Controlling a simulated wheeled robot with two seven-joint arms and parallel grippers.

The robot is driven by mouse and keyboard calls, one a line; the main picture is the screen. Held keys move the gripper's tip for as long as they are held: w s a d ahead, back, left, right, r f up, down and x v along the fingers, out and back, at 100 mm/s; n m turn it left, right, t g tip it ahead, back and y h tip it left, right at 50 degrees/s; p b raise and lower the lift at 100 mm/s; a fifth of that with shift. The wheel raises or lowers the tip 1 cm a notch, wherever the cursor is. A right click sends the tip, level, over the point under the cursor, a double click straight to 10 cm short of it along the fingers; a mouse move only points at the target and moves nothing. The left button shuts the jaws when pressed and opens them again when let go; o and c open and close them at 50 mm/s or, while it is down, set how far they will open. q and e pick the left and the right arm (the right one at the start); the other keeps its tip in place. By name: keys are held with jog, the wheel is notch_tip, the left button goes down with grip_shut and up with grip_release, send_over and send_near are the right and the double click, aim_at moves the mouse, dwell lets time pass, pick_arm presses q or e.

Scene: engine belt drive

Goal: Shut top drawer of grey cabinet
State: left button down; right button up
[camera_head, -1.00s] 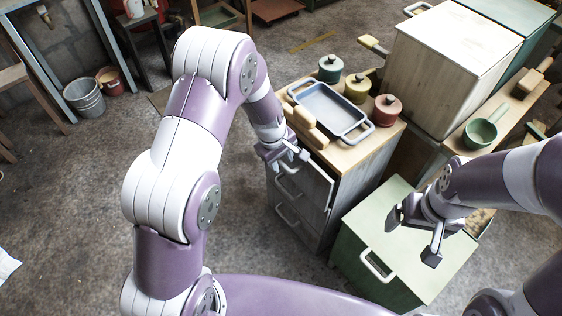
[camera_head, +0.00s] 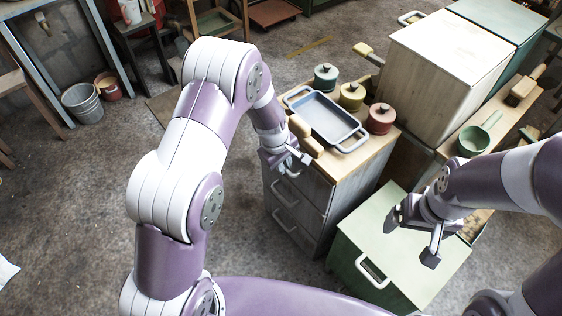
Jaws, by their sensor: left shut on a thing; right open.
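The grey cabinet (camera_head: 340,209) has a wooden top and a stack of drawers on its left-facing front. My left gripper (camera_head: 298,160) is at the top drawer (camera_head: 312,182), shut on its handle, which is mostly hidden by the fingers. The top drawer front looks about flush with the drawers below; any small gap is hard to see behind the gripper. Two lower handles show, a middle handle (camera_head: 286,194) and a bottom handle (camera_head: 284,221). My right gripper (camera_head: 414,240) is open and empty above the green cabinet (camera_head: 393,234).
On the grey cabinet's top stand a blue-grey tray (camera_head: 327,119), a teal pot (camera_head: 326,78), a yellow pot (camera_head: 351,96), a red pot (camera_head: 380,118) and a wooden piece (camera_head: 306,135) by the front edge. The floor left of the cabinet is clear.

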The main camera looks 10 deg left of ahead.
pick_arm(q)
jog(key=c, duration=1.3)
grip_release()
jog(key=shift+w+r, duration=0.1)
jog(key=shift+w, duration=0.1)
jog(key=shift+o, duration=0.9)
jog(key=shift+d, duration=0.2)
notch_tip(320, 180, up, 12)
jog(key=s+a+p, duration=0.1)
jog(key=s+p, duration=0.1)
jog(key=p, duration=0.2)
jog(key=shift+a+r, duration=0.15)
jog(key=shift+a, duration=0.2)
